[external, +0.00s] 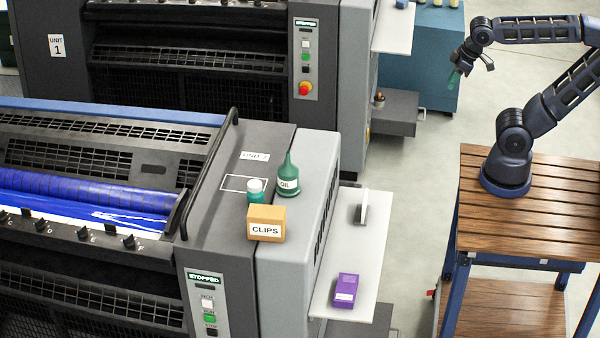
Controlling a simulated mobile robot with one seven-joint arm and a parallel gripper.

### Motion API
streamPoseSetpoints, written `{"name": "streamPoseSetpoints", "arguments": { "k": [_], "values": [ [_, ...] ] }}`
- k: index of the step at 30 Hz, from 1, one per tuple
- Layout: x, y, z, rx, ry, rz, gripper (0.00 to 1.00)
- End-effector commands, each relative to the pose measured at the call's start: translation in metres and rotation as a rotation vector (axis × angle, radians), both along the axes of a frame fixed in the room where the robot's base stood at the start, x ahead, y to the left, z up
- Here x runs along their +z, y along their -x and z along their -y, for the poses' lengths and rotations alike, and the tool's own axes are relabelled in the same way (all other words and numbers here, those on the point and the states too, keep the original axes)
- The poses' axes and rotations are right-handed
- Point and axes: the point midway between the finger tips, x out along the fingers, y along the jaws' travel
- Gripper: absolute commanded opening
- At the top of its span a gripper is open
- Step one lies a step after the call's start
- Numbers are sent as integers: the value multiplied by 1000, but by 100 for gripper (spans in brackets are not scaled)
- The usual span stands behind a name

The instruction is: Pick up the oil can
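The oil can (287,178) is a dark green cone with a narrow spout and a white label reading OIL. It stands upright on the grey top of the Unit 2 machine. A smaller green bottle with a white cap (255,190) stands close to its left. A tan box labelled CLIPS (266,222) is in front of both. My gripper (471,71) is high at the upper right, far from the oil can, pointing down with its fingers spread. A small green shape shows at its left finger; I cannot tell what it is.
A black handrail (207,180) rises left of the can. A white side shelf (350,254) holds a purple box (346,290) and a small upright plate (364,208). The wooden bench (545,215) carries my arm base. Clear floor lies between bench and machine.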

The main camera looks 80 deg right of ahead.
Motion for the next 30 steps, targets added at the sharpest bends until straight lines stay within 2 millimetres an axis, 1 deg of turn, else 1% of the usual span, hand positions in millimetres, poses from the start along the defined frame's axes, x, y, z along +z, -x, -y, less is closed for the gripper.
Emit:
{"name": "streamPoseSetpoints", "arguments": {
  "k": [10,11,12,14,15,17,18,26,29,30],
  "values": [
    [0,0,0,0,0,0,30],
    [0,0,0,0,0,0,34],
    [0,0,0,0,0,0,41],
    [0,0,0,0,0,0,53],
    [0,0,0,0,0,0,61],
    [0,0,0,0,0,0,73],
    [0,0,0,0,0,0,81],
    [0,0,0,-1,0,1,81],
    [0,-7,-3,-12,-6,9,81],
    [0,-12,-6,-21,-11,17,81]
  ]
}}
